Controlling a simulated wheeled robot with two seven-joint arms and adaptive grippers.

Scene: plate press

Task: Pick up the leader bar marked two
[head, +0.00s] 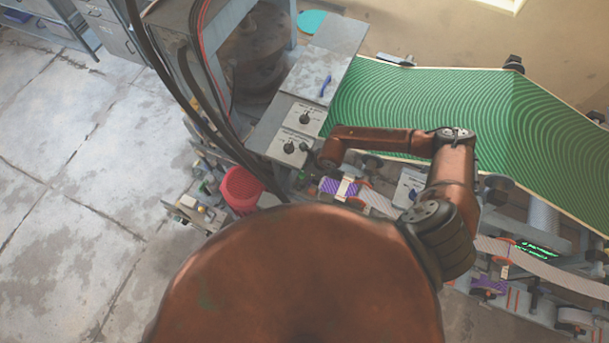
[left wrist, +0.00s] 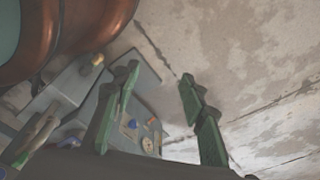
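I cannot make out a leader bar marked two in either view; no such marking is legible. In the head view a purple patterned piece with a pale band (head: 345,187) lies on the machine below my right forearm, and I cannot tell what it is. My right arm reaches left over the machine, and its end, with the right gripper (head: 327,157), is small and dark beside the control panel, so its fingers cannot be read. In the left wrist view my left gripper (left wrist: 160,75) has its two green fingers apart with nothing between them. My left gripper is not visible in the head view.
A large green ridged sheet (head: 430,100) lies at the back right. A grey panel with knobs (head: 297,130) stands left of my right arm. A red basket (head: 242,188) is lower left. A patterned strip (head: 530,265) runs at the right. Concrete floor (head: 70,200) is clear at the left.

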